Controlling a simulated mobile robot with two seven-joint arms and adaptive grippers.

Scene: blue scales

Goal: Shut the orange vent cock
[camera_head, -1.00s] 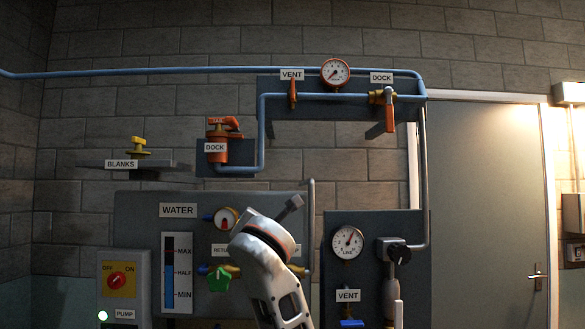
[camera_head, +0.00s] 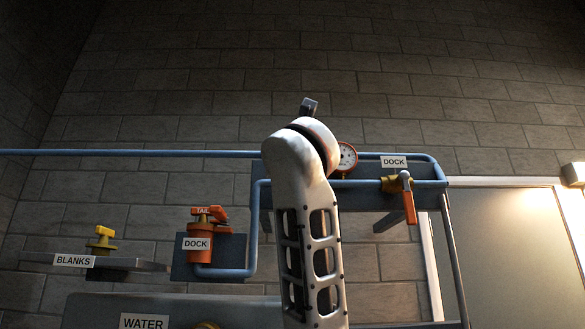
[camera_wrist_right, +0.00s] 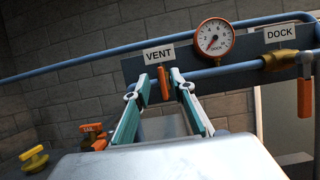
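The orange vent cock (camera_wrist_right: 164,83) shows in the right wrist view as an upright orange lever under the VENT label (camera_wrist_right: 159,54), crossing the blue pipe. My right gripper (camera_wrist_right: 161,78) is open in front of it. Its two fingertips stand either side of the lever; I cannot tell if either touches it. In the head view my right arm hides the vent cock and its label. My left gripper is not in view.
A round dock gauge (camera_wrist_right: 214,37) is right of the vent cock. The dock valve (camera_head: 397,183), with an orange handle hanging down, is farther right. An orange dock coupling (camera_head: 201,250) and a yellow blank (camera_head: 101,240) are at the left.

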